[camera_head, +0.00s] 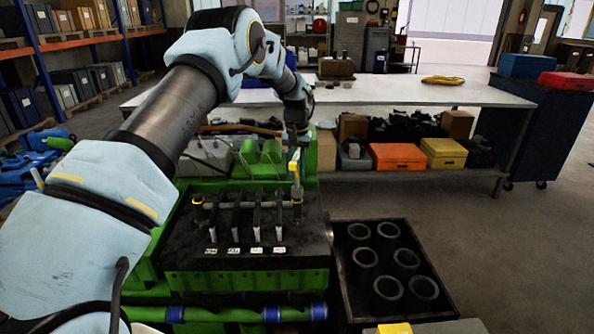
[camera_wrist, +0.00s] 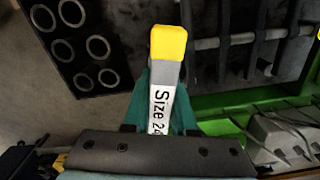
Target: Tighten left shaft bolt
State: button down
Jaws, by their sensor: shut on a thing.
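My gripper (camera_head: 298,146) is shut on a tool with a yellow end (camera_wrist: 168,43), a grey body and a white label reading "Size 2" plus a partly hidden digit. In the wrist view the tool sits between the green fingers (camera_wrist: 160,100). In the head view the tool (camera_head: 295,168) hangs over the right end of the rocker shaft (camera_head: 245,204); I cannot tell whether it touches the bolt there. The shaft's left end (camera_head: 197,203) has a yellow mark and is clear of the gripper. Bolt heads are too small to make out.
The shaft lies on the dark top of the green engine (camera_head: 250,283). A black tray (camera_head: 343,270) with several grey rings stands at its right. A long workbench (camera_head: 400,94) is behind, with orange (camera_head: 398,157) and yellow (camera_head: 444,153) boxes below. Open floor lies at right.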

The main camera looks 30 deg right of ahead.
jog(key=n, duration=0.8)
jog(key=shift+d, duration=0.1)
jog(key=n, duration=0.4)
jog(key=shift+n+p, duration=0.35)
jog(key=shift+n, duration=0.05)
jog(key=n, duration=0.3)
jog(key=shift+w+n, duration=0.1)
jog(key=shift+n, duration=0.3)
jog(key=n+p, duration=0.1)
jog(key=n, duration=0.2)
jog(key=shift+n, duration=0.3)
jog(key=n, duration=0.4)
jog(key=shift+d+n+p, duration=0.1)
jog(key=shift+n+p, duration=0.2)
jog(key=shift+p, duration=0.1)
jog(key=n, duration=0.4)
jog(key=shift+n+p, duration=0.3)
jog(key=shift+p, duration=0.1)
jog(key=n, duration=0.3)
jog(key=shift+n, duration=0.3)
